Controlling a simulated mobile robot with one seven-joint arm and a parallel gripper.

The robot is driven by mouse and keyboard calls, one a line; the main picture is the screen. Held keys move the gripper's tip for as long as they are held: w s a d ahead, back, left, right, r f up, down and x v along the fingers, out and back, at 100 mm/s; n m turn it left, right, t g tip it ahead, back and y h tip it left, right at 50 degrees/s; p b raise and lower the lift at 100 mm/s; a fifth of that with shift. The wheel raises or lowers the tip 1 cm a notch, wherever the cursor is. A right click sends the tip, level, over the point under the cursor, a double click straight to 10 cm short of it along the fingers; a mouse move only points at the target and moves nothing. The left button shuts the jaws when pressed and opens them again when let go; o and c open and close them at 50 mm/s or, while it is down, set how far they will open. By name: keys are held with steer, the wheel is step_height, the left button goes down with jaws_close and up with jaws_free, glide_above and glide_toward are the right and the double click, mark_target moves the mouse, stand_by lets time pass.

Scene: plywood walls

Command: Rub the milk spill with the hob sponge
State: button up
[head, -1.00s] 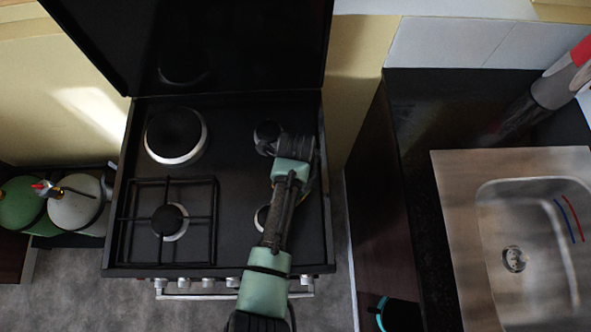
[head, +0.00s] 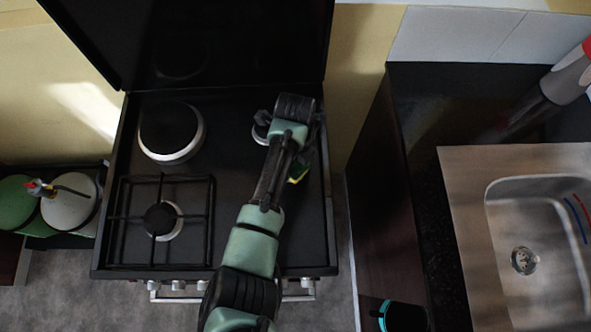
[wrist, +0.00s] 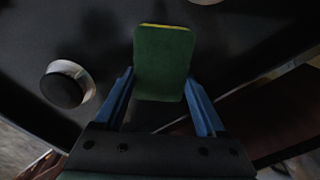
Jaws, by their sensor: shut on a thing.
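The hob sponge (wrist: 163,60), green with a yellow edge, is held between the blue fingers of my gripper (wrist: 158,82) in the wrist view. In the head view a small green and yellow part of the sponge (head: 298,173) shows beside my arm, over the right side of the black hob (head: 240,185). My arm hides most of the gripper there. I cannot tell whether the sponge touches the hob top. I cannot make out a milk spill in either view.
The hob has a round plate (head: 168,132) at back left and a gas burner under a grate (head: 162,220) at front left. Its dark lid (head: 190,40) stands open behind. A counter with a steel sink (head: 525,260) lies to the right, across a gap.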

steer(key=shift+w+f+b, duration=0.25)
steer(key=shift+w+b, duration=0.05)
steer(key=shift+w, duration=0.15)
steer(key=shift+w+r, duration=0.2)
steer(key=shift+w, duration=0.15)
steer(key=shift+r, duration=0.1)
step_height(320, 180, up, 6)
steer(key=p, duration=0.5)
steer(key=shift+p, duration=0.3)
step_height(320, 180, up, 3)
steer(key=p, duration=0.3)
